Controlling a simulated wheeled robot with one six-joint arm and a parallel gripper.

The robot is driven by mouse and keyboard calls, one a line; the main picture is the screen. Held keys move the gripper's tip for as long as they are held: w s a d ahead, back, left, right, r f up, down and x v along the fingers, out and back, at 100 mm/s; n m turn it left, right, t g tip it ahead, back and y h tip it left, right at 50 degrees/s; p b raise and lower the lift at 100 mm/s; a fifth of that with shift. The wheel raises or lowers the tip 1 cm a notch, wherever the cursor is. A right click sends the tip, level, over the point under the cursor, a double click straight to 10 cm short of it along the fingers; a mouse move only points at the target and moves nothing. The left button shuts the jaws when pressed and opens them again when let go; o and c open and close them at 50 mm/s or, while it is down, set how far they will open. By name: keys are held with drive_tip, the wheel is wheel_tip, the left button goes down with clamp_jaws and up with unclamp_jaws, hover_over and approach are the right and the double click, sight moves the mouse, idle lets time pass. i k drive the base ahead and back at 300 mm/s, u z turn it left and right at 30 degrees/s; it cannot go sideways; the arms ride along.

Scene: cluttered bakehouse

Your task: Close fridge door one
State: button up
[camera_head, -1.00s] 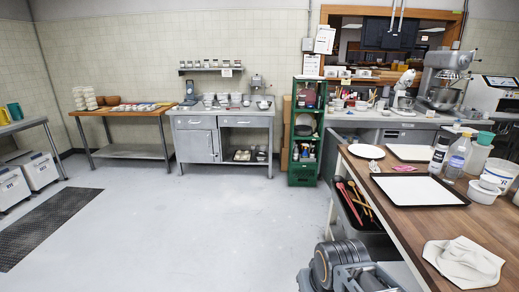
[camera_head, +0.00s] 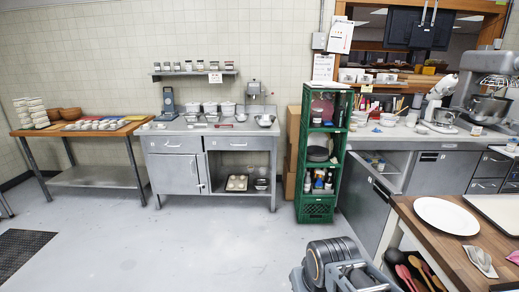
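An under-counter fridge with grey metal fronts (camera_head: 441,172) stands under the counter at the right. At its left end a grey door (camera_head: 368,205) stands swung out from the front, open toward me. A few small items (camera_head: 377,163) show in the gap behind its top edge. The door's lower part is partly hidden by the wooden table and my arm. Part of my arm shows at the bottom centre, in front of the door and apart from it as far as I can tell. My gripper's fingers cannot be made out.
A green crate shelf (camera_head: 318,207) stands just left of the door. A wooden table (camera_head: 440,232) with a white plate (camera_head: 446,216) and utensils is close at the right. A grey cabinet (camera_head: 175,172) and a wooden-topped table (camera_head: 95,177) line the wall. The floor (camera_head: 190,250) at centre-left is clear.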

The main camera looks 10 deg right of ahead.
sight(364, 194)
drive_tip(key=i, duration=0.85)
drive_tip(key=z, duration=0.65)
drive_tip(key=i, duration=1.4)
drive_tip(key=z, duration=0.6)
